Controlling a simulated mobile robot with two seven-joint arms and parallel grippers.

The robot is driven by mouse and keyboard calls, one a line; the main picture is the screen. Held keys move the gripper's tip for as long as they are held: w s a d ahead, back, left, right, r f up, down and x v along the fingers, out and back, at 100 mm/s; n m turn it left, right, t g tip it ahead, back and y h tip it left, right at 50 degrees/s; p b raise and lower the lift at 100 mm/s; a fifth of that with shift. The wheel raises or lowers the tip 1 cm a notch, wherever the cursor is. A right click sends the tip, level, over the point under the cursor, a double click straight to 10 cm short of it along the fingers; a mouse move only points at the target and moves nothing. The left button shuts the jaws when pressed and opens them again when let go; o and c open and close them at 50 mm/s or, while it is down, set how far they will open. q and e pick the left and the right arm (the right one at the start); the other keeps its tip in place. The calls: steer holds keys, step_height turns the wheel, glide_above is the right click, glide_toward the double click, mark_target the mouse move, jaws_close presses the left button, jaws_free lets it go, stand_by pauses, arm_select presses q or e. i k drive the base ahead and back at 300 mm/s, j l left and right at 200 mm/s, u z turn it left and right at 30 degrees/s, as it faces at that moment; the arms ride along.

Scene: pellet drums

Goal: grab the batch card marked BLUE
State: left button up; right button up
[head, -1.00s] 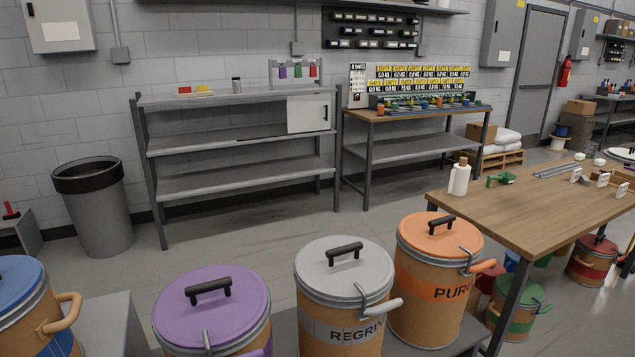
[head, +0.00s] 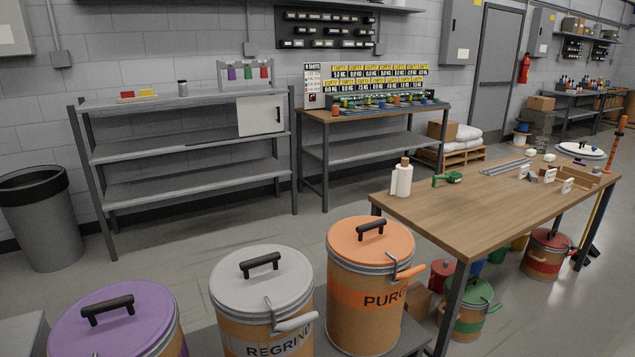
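I cannot make out a card marked BLUE. Several small white cards (head: 567,186) stand upright toward the right end of the wooden table (head: 450,219); their markings are too small to read. Coloured tags, purple (head: 231,73), green (head: 248,72) and red (head: 264,71), hang from a small rack on the grey shelf unit at the back. Neither of my grippers shows in the head view.
Lidded drums, purple (head: 115,315), grey REGRIND (head: 262,275) and orange (head: 370,246), stand at the front. The wooden table also bears a white bottle (head: 401,180) and a green scoop (head: 448,178). Open floor lies between the drums and the grey shelf unit (head: 190,180).

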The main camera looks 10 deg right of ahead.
mark_target(568, 184)
steer(key=i+l+z, duration=0.1)
steer(key=l, duration=0.4)
steer(key=l+z, duration=0.15)
steer(key=l, duration=0.3)
steer(key=i+l+z, duration=0.1)
steer(key=l, duration=0.4)
steer(key=i+l+z, duration=0.1)
steer(key=l, duration=0.35)
steer(key=i+l+z, duration=0.15)
steer(key=l, duration=0.3)
steer(key=i+l+z, duration=0.1)
steer(key=i+l, duration=0.2)
steer(key=i+l+z, duration=0.1)
steer(key=l, duration=0.4)
steer(key=i+l+z, duration=0.15)
steer(key=i+l, duration=0.15)
steer(key=l, duration=0.1)
